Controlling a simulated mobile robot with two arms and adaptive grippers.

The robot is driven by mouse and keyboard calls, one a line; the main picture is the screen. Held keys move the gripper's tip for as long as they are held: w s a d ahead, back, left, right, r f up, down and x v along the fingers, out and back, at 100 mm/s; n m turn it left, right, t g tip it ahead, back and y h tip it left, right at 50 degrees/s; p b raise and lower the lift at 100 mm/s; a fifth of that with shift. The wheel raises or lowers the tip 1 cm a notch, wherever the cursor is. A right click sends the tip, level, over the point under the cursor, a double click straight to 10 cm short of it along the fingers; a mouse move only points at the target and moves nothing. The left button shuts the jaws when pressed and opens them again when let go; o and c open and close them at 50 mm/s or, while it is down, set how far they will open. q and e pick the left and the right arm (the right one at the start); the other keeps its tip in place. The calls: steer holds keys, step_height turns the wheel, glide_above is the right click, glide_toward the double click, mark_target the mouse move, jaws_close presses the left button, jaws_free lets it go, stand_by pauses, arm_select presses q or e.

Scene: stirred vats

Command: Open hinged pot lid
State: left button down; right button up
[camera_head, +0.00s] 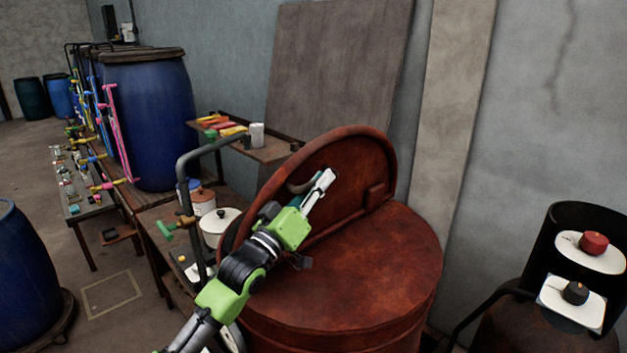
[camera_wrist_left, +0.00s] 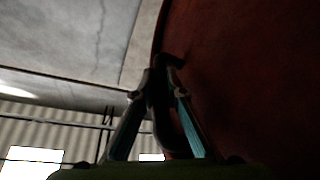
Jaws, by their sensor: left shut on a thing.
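The pot is a large rust-red round vat (camera_head: 365,265) in the middle of the head view. Its rounded lid (camera_head: 345,165) stands raised and steeply tilted above the vat's flat top. A curved handle (camera_head: 299,187) sits on the lid's face. My left gripper (camera_head: 323,186) is at this handle, with its fingers shut on it. In the left wrist view, the dark handle (camera_wrist_left: 162,112) runs between the two fingers of my left gripper (camera_wrist_left: 158,95), and the lid's dark red face (camera_wrist_left: 250,80) fills the right side. My right gripper is not in view.
A bent grey pipe (camera_head: 185,185) rises left of the vat. Blue barrels (camera_head: 150,120) and a low bench with colored valves stand farther left. A grey wall is close behind the vat. A dark unit with red and black knobs (camera_head: 594,243) stands at right.

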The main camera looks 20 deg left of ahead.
arm_select(q)
steer(key=shift+d, duration=0.1)
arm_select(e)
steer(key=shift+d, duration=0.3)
arm_select(q)
steer(key=c, duration=2.3)
jaws_free()
steer(key=shift+c, duration=0.2)
steer(key=shift+s+f, duration=0.1)
steer(key=shift+s+f, duration=0.1)
steer(key=shift+s, duration=0.05)
steer(key=v, duration=1.1)
steer(key=shift+s, duration=0.25)
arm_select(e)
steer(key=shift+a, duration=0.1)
arm_select(q)
steer(key=shift+f, duration=0.1)
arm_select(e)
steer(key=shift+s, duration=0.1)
